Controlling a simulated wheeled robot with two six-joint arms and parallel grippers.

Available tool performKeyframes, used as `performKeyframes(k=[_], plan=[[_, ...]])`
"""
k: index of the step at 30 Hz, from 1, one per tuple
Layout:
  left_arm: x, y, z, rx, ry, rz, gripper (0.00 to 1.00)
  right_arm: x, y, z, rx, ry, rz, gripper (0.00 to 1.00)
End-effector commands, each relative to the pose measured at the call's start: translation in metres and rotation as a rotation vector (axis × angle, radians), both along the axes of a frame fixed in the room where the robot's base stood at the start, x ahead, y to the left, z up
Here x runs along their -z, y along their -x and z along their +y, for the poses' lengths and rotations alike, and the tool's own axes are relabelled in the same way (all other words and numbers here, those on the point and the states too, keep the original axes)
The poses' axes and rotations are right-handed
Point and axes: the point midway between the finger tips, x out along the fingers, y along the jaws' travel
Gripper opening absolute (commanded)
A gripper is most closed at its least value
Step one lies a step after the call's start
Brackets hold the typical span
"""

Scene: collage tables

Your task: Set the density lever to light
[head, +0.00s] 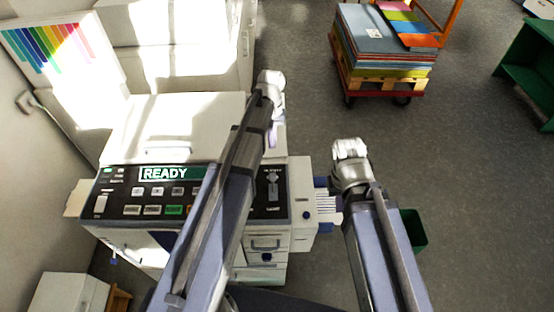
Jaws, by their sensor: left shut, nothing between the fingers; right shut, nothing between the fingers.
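The copier-like machine (185,128) stands at left centre, its dark control panel (118,192) facing me with a lit READY display (172,173). On the panel's right part is a small grey lever-like control (272,188) in an upright slot, with labels too small to read; I cannot tell its setting or be sure it is the density lever. My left gripper (271,80) is shut and empty, beyond the panel near the machine's back right; its arm crosses over the panel and hides part of it. My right gripper (349,148) is shut and empty, right of the machine and apart from it.
A cart (384,86) loaded with coloured sheets stands at the back right. A green shelf (530,75) is at the right edge, and a green bin (413,229) is beside my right arm. A colour chart (60,40) leans at the left.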

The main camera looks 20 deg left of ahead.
Motion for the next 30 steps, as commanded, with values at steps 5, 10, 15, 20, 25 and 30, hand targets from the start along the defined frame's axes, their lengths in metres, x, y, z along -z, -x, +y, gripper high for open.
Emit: performKeyframes(k=[5, 10, 15, 20, 25, 30], plan=[[0.001, 0.0, 0.0, 0.0, 0.0, 0.0, 0.0, 0.001, 0.0, 0.0, 0.0, 0.0, 0.0, 0.0], [0.002, 0.0, 0.0, 0.001, 0.0, 0.0, 0.0, 0.002, 0.0, 0.0, 0.0, 0.0, 0.0, 0.0], [0.011, 0.001, -0.001, 0.001, 0.0, 0.0, 0.0, 0.011, 0.0, 0.0, -0.002, 0.0, 0.0, 0.0], [0.027, 0.002, -0.001, 0.001, 0.0, 0.0, 0.0, 0.027, 0.0, 0.0, -0.004, 0.001, 0.0, 0.0], [0.049, 0.005, -0.002, 0.001, 0.0, 0.0, 0.0, 0.049, 0.0, 0.0, -0.009, 0.002, 0.0, 0.0], [0.073, 0.007, -0.002, 0.001, 0.0, 0.0, 0.0, 0.073, 0.0, 0.0, -0.013, 0.003, 0.0, 0.0]])
